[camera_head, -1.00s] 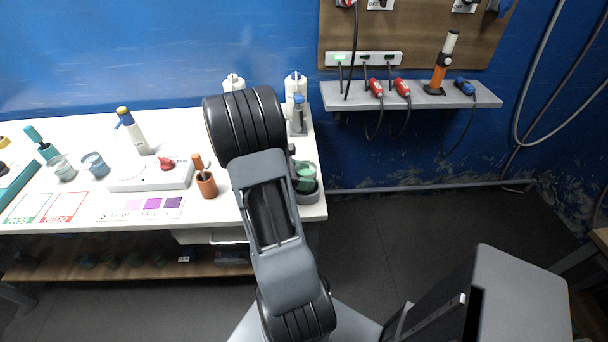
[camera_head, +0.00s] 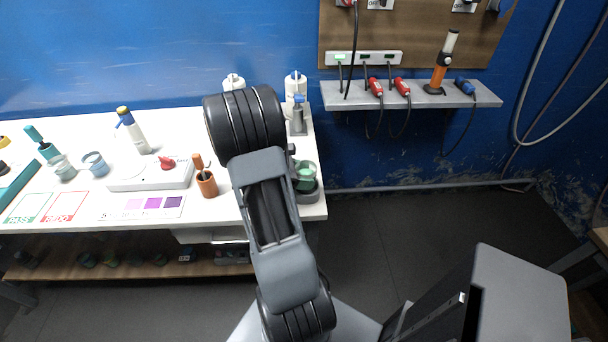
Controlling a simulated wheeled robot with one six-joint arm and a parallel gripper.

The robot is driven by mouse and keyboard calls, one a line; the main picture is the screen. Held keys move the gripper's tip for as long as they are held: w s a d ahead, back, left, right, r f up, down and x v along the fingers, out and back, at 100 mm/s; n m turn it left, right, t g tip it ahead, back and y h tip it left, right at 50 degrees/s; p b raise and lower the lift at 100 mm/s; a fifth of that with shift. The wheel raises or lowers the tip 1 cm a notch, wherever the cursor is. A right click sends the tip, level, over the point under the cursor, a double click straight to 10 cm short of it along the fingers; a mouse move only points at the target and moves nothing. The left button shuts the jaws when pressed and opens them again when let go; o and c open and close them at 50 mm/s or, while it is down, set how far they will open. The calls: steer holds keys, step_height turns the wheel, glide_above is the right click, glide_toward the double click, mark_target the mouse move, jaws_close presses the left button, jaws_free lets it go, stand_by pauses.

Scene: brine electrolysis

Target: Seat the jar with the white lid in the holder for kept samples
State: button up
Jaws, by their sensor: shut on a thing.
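A jar with green contents (camera_head: 306,172) shows at the table's right edge, just right of my forearm. A dark grey round holder (camera_head: 309,194) is right below it; I cannot tell whether the jar touches its floor. A white lid cannot be made out on this jar. My gripper (camera_head: 292,152) is mostly hidden behind my arm; only a dark sliver shows beside the jar. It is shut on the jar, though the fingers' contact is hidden.
A brown cup with a tool (camera_head: 207,184) stands left of my arm. White bottles (camera_head: 296,84) stand behind. Marked PASS and REDO cards (camera_head: 64,207) lie front left.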

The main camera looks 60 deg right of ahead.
steer(key=shift+f+b, duration=0.55)
steer(key=shift+f, duration=0.5)
stand_by(0.9)
steer(key=shift+s+a+f, duration=0.1)
steer(key=shift+a+f, duration=0.05)
steer(key=shift+f, duration=0.2)
stand_by(0.6)
steer(key=shift+r+p, duration=0.3)
steer(key=shift+p, duration=0.25)
stand_by(1.4)
steer(key=shift+f, duration=0.1)
stand_by(0.4)
steer(key=o, duration=0.9)
steer(key=shift+o, duration=0.6)
steer(key=shift+r, duration=0.2)
steer(key=shift+o, duration=1)
steer(key=shift+d, duration=0.2)
steer(key=c, duration=0.4)
steer(key=shift+r, duration=0.2)
steer(key=c, duration=0.8)
